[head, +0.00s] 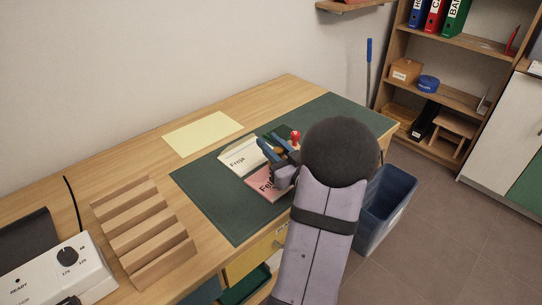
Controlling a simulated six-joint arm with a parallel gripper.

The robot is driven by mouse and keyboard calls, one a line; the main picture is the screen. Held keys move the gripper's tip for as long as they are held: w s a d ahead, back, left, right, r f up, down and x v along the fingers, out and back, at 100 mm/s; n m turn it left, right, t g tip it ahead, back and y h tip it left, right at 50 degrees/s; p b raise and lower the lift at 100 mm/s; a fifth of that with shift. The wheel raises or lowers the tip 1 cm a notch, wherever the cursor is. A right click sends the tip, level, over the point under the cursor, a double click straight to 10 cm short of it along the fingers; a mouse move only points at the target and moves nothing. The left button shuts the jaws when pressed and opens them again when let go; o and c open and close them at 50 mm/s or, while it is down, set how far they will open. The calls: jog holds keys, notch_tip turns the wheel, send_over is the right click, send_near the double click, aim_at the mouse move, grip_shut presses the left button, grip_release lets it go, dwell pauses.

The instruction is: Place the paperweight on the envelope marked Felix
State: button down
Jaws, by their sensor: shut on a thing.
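The envelope marked with a name starting "Fel" (262,184) is pink and lies on the dark green desk mat. My gripper and wrist cover the rest of its name. A cream envelope marked "Freja" (239,158) lies just behind it to the left. My gripper (271,150), with blue fingers, is over the mat by the two envelopes and is shut on the paperweight, which is mostly hidden by the fingers and arm. A red round-topped knob (295,136) shows just right of the fingers; I cannot tell if it belongs to the held thing.
The green mat (215,205) has bare room at its front left. A yellow sheet (203,132) lies behind it. A wooden slotted rack (140,232) and a white box with a dial (62,272) stand at left. A blue bin (386,208) is beside the desk.

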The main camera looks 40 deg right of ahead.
jog(key=shift+f+b, duration=0.45)
jog(key=shift+f, duration=1.3)
jog(key=shift+f, duration=0.1)
jog(key=shift+f, duration=0.15)
jog(key=c, duration=1.4)
grip_release()
jog(key=shift+c, duration=0.2)
jog(key=shift+r, duration=0.25)
jog(key=s, duration=0.4)
jog(key=s+a, duration=0.1)
jog(key=s, duration=0.3)
jog(key=s+a, duration=0.1)
jog(key=s, duration=0.2)
jog(key=shift+s+a, duration=0.15)
jog(key=shift+s, duration=0.25)
